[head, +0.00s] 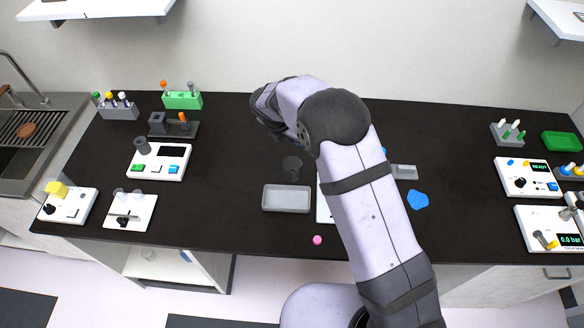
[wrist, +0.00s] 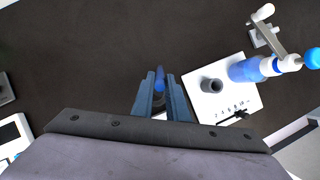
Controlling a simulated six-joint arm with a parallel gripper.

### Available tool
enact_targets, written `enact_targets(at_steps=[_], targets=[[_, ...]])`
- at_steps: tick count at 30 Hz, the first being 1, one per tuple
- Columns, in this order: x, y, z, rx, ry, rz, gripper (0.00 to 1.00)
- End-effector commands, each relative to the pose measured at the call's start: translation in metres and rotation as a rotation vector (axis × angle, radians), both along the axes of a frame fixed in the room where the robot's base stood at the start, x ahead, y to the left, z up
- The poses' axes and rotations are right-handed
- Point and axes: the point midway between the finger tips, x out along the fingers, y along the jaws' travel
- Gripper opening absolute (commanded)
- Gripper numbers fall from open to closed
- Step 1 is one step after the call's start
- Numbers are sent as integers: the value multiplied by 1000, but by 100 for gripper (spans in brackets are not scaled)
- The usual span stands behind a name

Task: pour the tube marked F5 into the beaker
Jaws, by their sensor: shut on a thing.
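My gripper (wrist: 160,80) is shut on a narrow blue thing (wrist: 160,76), seen nearly end-on between its fingers in the wrist view. It looks like a tube; no F5 mark can be read. In the head view the gripper (head: 280,136) hangs above the bench, partly hidden behind my arm, and the held thing cannot be made out. The dark see-through beaker (head: 292,166) stands on the bench just below and right of the gripper there. A dark round shape shows behind the fingers in the wrist view, mostly covered by them.
A grey tray (head: 286,199) lies in front of the beaker. A white device (wrist: 222,92) with a dark cup and blue parts stands close by. Racks of tubes (head: 118,112) and a green rack (head: 182,100) stand at the back left. A pink ball (head: 317,240) lies near the front edge.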

Motion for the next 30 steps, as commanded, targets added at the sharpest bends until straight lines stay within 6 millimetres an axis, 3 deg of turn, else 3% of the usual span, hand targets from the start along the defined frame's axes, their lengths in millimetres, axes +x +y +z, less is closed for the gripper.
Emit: enact_targets(at_steps=[30], targets=[[0,0,-9,-58,-99,1,0]])
